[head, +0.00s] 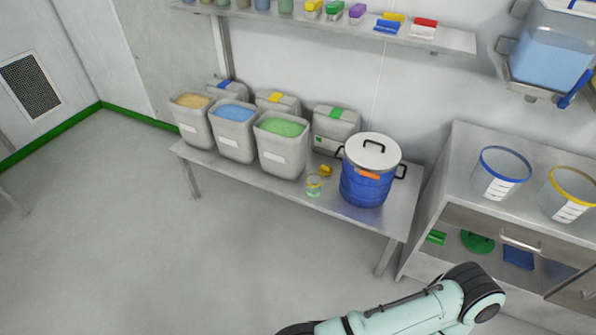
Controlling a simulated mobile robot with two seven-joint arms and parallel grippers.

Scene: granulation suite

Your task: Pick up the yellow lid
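I cannot make out a separate yellow lid for certain. A small yellow object (325,170) lies on the steel bench (345,207), between the green-filled bin and the blue drum; its shape is too small to tell. A clear bucket with a yellow rim (568,196) stands on the cabinet at the right, and its top looks open. A closed grey container with a yellow patch on top (277,99) stands behind the open bins. One of my arms crosses the bottom of the view. Neither gripper shows.
The cabinet (462,160) holds a green round lid (478,242) and a blue flat piece (518,258). A blue drum (362,187) with a white lid and open bins of powder (283,150) fill the bench. A wall shelf (445,38) runs above. The floor at left is clear.

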